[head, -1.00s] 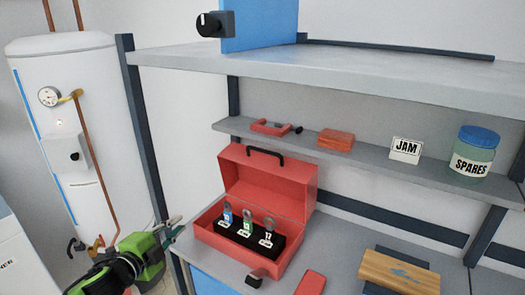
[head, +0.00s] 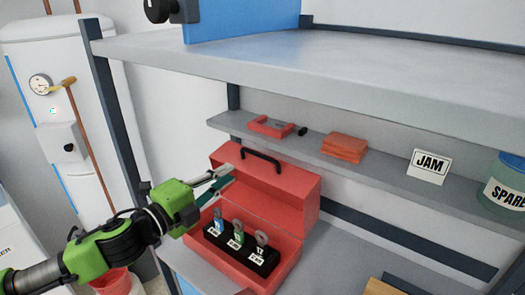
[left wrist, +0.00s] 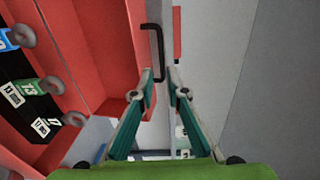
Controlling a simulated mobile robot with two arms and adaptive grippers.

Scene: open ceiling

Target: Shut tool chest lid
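The red tool chest (head: 240,268) stands on the workbench. Its lid (head: 275,190) is raised, with a black handle (head: 262,163) on it. The handle (left wrist: 153,45) also shows in the left wrist view, just beyond the fingertips. My left gripper (head: 226,181) is in front of the lid's left end, near its edge. Its fingers (left wrist: 160,75) are partly open with a narrow gap and nothing visibly held. I cannot tell whether they touch the lid. Several tagged tools stand in a black insert (head: 240,245) inside the chest. My right gripper is not in view.
A shelf (head: 310,158) behind the chest holds red items (head: 345,146), a JAM card (head: 428,166) and a SPARES jar (head: 505,188). A larger grey shelf (head: 330,70) hangs above. A dark upright post (head: 118,130) stands left of the chest.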

